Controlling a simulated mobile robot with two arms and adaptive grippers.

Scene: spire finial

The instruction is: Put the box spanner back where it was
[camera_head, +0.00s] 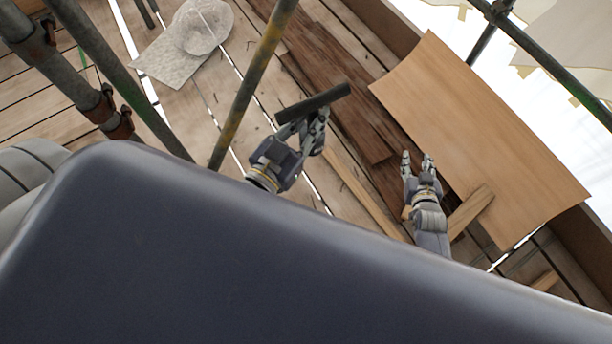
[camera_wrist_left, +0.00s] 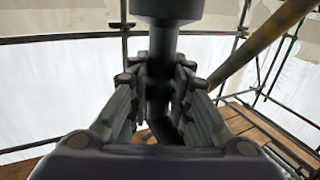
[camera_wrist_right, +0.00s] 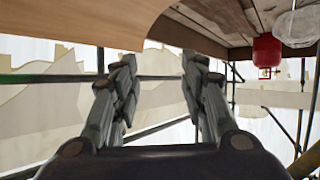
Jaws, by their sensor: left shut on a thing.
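The box spanner (camera_head: 313,103) is a dark, straight bar in the head view, held above the plank deck. My left gripper (camera_head: 318,118) is shut on it. In the left wrist view the spanner (camera_wrist_left: 167,35) stands dark between the fingers of my left gripper (camera_wrist_left: 168,100), with a wider end at the top of the picture. My right gripper (camera_head: 417,158) is open and empty near the plywood sheet. In the right wrist view the fingers of my right gripper (camera_wrist_right: 158,85) stand apart with nothing between them.
A curved plywood sheet (camera_head: 480,130) lies at the right. Dark boards (camera_head: 330,80) and short timber pieces (camera_head: 470,210) lie on the deck. A yellowed scaffold pole (camera_head: 250,85) stands just left of my left gripper. A red container (camera_wrist_right: 267,52) shows in the right wrist view.

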